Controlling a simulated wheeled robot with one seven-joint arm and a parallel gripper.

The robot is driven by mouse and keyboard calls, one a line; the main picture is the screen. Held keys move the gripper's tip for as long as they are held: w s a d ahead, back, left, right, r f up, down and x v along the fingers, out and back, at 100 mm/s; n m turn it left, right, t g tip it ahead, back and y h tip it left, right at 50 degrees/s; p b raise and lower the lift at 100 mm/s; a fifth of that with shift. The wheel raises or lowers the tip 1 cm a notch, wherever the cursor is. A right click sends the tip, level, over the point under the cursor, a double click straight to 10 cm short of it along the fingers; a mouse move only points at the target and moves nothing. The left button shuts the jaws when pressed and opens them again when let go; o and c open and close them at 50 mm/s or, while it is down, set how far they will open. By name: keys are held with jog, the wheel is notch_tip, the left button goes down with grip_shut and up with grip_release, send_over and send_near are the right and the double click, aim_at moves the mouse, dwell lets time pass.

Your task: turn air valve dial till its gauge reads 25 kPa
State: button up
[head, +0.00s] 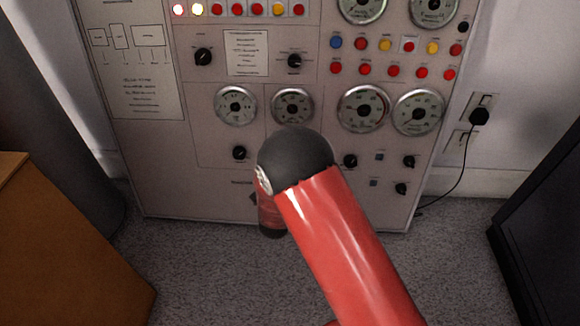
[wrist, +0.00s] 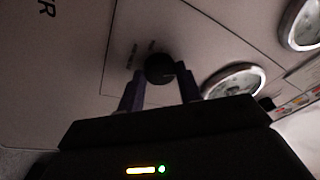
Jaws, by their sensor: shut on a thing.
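In the wrist view, my gripper (wrist: 160,76) has its two dark fingers on either side of a round black dial (wrist: 159,66) and is shut on it. The dial sits on the pale panel, and a round gauge (wrist: 234,81) is beside it to the right, seen at a steep angle. In the head view, my red arm hides my gripper and the held dial. A gauge (head: 292,106) shows just above the arm's dark joint. Its needle and figures are too small to read.
The control panel (head: 150,185) carries more gauges (head: 235,105), (head: 363,108), a left knob (head: 239,152), a right knob (head: 350,160) and coloured buttons (head: 394,70). A black plug (head: 479,116) with a cord is at right. A brown cabinet (head: 60,250) stands left; carpet lies between.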

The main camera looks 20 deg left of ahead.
jog(key=shift+m, duration=0.3)
jog(key=o, duration=1)
jog(key=s, duration=0.7)
jog(key=shift+s+d, duration=0.4)
